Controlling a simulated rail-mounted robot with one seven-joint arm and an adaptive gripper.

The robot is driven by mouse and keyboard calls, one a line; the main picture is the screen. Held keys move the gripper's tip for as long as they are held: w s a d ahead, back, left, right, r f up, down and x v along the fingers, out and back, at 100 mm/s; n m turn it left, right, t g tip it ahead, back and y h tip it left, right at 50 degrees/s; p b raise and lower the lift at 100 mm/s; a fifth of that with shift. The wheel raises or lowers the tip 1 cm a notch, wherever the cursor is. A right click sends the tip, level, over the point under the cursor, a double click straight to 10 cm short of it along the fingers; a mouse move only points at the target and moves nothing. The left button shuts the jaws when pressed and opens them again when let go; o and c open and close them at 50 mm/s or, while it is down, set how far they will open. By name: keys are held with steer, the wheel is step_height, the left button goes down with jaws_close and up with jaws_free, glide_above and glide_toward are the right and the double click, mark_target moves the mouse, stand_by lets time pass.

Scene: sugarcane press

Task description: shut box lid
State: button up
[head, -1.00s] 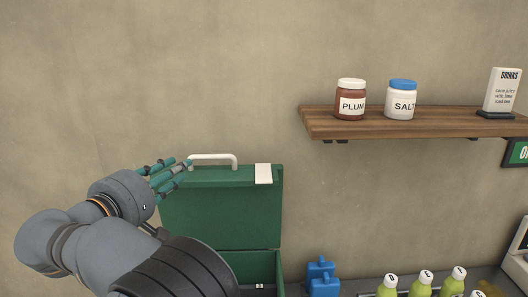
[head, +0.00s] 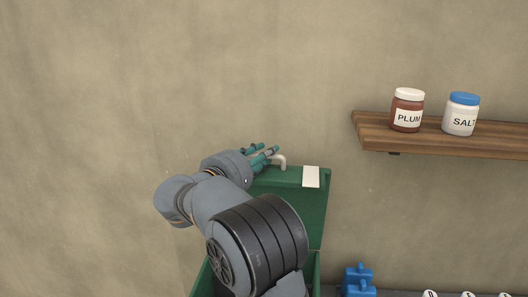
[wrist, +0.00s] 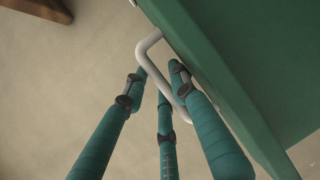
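The green box (head: 317,272) stands against the wall in the head view, with its lid (head: 316,205) raised nearly upright. A white patch (head: 311,177) sits on the lid's top edge. A pale handle (head: 283,161) rises from that edge; it also shows as a bent bar in the wrist view (wrist: 150,45). My gripper (head: 263,153) has teal fingers and covers part of the handle in the head view. In the wrist view the fingers (wrist: 160,78) are parted around the handle bar; whether they touch it is unclear. My arm hides much of the box.
A wooden shelf (head: 440,136) on the right holds a PLUM jar (head: 407,112) and a SALT jar (head: 461,115). Blue objects (head: 358,282) stand right of the box. Several white bottle caps show at the bottom right. The wall left of my arm is bare.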

steer(key=shift+d, duration=0.1)
steer(key=c, duration=0.3)
jaws_close()
stand_by(0.4)
